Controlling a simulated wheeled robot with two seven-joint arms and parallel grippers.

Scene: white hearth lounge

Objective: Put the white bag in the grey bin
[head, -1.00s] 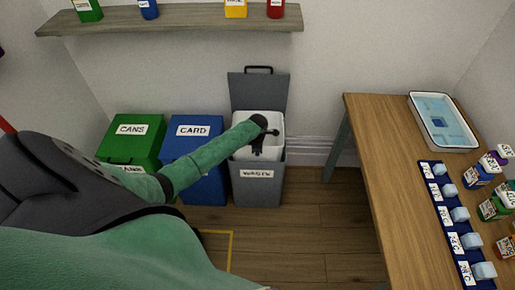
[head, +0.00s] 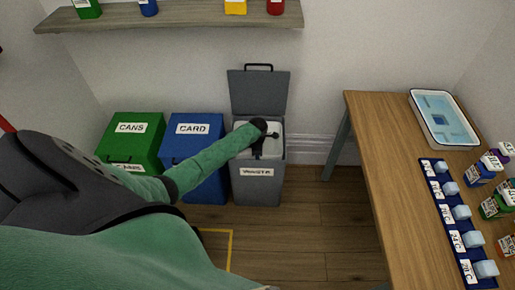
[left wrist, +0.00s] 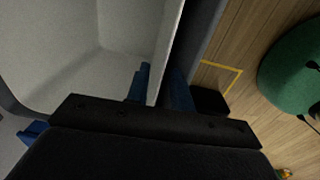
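The grey bin (head: 258,190) stands against the back wall with its lid (head: 258,92) raised. The white bag (head: 274,153) is open-topped and box-shaped, and sits low inside the bin's mouth. My left gripper (head: 267,138) is at the bin's mouth, over the bag. In the left wrist view the bag's pale interior (left wrist: 60,55) fills the left side. The left gripper's blue fingers (left wrist: 158,88) lie on either side of the bag's wall and appear shut on it. The bag's lower part is hidden by the bin. My right gripper is not in view.
A blue card bin (head: 207,150) and a green cans bin (head: 128,140) stand left of the grey bin. A wooden table (head: 390,160) with a tray (head: 443,120) is at the right. A shelf (head: 180,20) is above. Open floor (head: 310,225) lies in front.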

